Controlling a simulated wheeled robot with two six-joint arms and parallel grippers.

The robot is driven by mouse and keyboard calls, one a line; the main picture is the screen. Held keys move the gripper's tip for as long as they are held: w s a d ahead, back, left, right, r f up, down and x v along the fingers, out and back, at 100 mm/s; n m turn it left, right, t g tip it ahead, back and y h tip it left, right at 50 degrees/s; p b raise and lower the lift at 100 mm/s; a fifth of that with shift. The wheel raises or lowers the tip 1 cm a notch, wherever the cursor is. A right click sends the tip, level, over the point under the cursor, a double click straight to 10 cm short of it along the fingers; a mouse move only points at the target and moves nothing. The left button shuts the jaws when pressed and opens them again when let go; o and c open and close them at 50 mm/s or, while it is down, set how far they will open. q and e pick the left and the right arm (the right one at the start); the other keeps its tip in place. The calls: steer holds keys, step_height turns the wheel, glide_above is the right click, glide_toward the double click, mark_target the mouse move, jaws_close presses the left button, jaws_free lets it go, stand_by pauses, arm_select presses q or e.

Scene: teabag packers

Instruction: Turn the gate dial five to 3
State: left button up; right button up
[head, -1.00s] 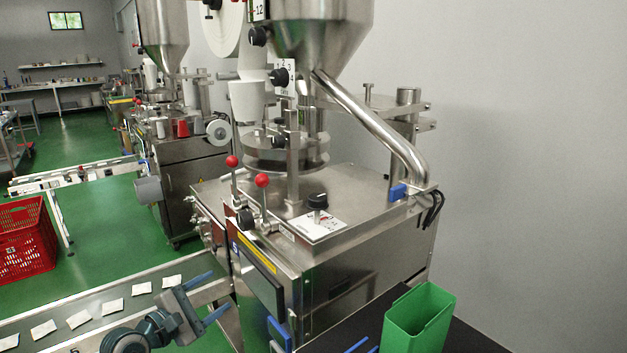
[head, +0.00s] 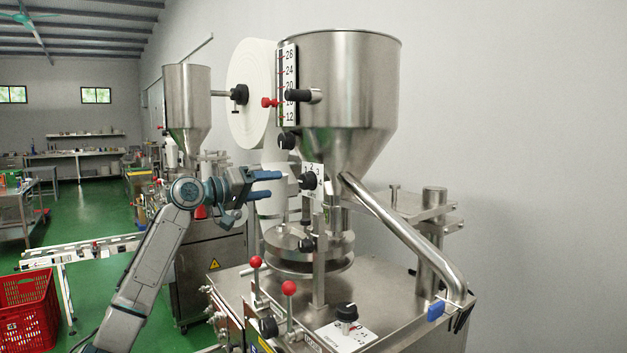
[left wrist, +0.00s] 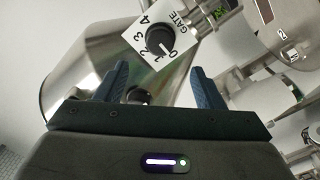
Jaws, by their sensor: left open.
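The gate dial is a black round knob (head: 307,181) on a white number plate (head: 318,172) below the steel hopper (head: 345,90). In the left wrist view the knob (left wrist: 160,40) sits on a tilted plate marked GATE with numbers 0 to 4. The knob's white mark points toward 0. My left gripper (head: 280,184) is open and empty, its blue fingers reaching toward the dial from the left. In the left wrist view its two fingers (left wrist: 160,80) stand apart below the dial, not touching it. My right gripper is out of view.
Another black knob (head: 287,140) is just above the dial, and a level scale with a red pointer (head: 270,102) is higher. A white paper roll (head: 252,95) hangs behind my gripper. Red-balled levers (head: 289,288) and another dial (head: 346,312) are on the machine top below.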

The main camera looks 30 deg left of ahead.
mark_target(302, 181)
arm_select(q)
steer(key=p+x, duration=0.4)
steer(key=x, duration=0.5)
steer(key=shift+s+d+r+p, duration=0.1)
steer(key=shift+r+p, duration=0.05)
steer(key=shift+p, duration=0.15)
steer(key=shift+w+d, duration=0.25)
steer(key=shift+w, duration=0.4)
steer(key=shift+c, duration=0.4)
steer(key=c, duration=0.9)
steer(key=shift+f+m+b, duration=0.15)
steer(key=shift+m+b, duration=0.6)
steer(key=shift+m, duration=0.1)
steer(key=shift+f+m+b, duration=0.2)
steer(key=shift+m+b, duration=0.5)
steer(key=shift+m, duration=0.15)
steer(key=m+b, duration=0.2)
steer(key=m, duration=0.2)
steer(key=shift+r, duration=0.1)
steer(key=shift+m+b, duration=0.4)
steer(key=shift+m, duration=0.3)
steer(key=shift+r, duration=0.1)
